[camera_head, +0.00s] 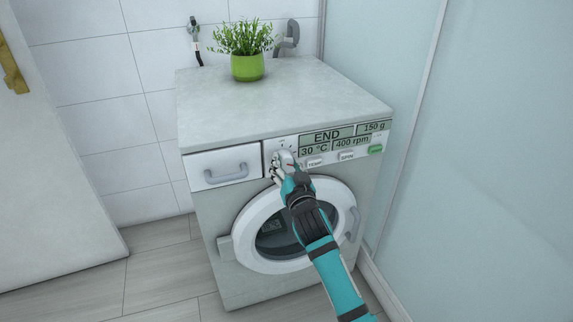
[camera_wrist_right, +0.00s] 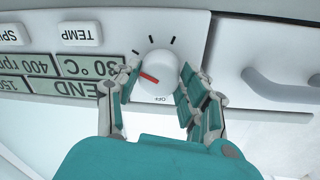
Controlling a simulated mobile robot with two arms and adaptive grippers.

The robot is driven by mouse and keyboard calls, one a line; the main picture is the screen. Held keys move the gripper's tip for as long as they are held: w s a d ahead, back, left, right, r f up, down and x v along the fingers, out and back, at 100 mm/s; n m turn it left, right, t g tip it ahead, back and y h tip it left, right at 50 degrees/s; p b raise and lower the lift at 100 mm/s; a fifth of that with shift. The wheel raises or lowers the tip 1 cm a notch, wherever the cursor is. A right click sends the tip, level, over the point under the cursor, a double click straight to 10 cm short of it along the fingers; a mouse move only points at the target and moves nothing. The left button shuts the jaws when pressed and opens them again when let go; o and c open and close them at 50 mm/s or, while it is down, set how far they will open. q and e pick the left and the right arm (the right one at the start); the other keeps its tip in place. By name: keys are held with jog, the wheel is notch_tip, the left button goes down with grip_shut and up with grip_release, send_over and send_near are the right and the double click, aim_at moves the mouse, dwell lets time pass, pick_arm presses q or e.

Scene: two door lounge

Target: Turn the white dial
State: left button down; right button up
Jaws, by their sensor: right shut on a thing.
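The white dial (camera_wrist_right: 158,72) is on the washing machine's front panel and has a red pointer line and short tick marks around it. In the wrist view the red line points toward the 30 °C display, away from the OFF label. My right gripper (camera_wrist_right: 158,88) is shut on the dial, with one finger on each side of it. In the head view my right gripper (camera_head: 281,166) covers most of the dial. My left gripper is not in view.
The washing machine (camera_head: 215,240) has a round door, a drawer handle (camera_head: 226,174), displays (camera_head: 327,136) and buttons. A green potted plant (camera_head: 247,67) stands on top. A glass panel is close on the right, and a white door is at the left.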

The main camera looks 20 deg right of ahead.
jog(key=n+p, duration=0.2)
jog(key=n, duration=0.3)
jog(key=shift+n+t, duration=0.3)
jog(key=shift+n, duration=0.1)
jog(key=n+p, duration=0.1)
jog(key=n, duration=0.2)
jog(key=shift+n+y, duration=0.3)
jog(key=shift+n, duration=0.1)
jog(key=n, duration=0.7)
jog(key=shift+d+y+p, duration=0.1)
jog(key=shift+y+p, duration=0.3)
jog(key=n, duration=0.3)
jog(key=shift+f+n+y+p, duration=0.1)
jog(key=shift+n+y+p, duration=0.2)
jog(key=shift+n, duration=1.3)
jog(key=shift+n+y+p, duration=0.3)
jog(key=shift+n+p, duration=0.05)
jog(key=shift+n, duration=0.75)
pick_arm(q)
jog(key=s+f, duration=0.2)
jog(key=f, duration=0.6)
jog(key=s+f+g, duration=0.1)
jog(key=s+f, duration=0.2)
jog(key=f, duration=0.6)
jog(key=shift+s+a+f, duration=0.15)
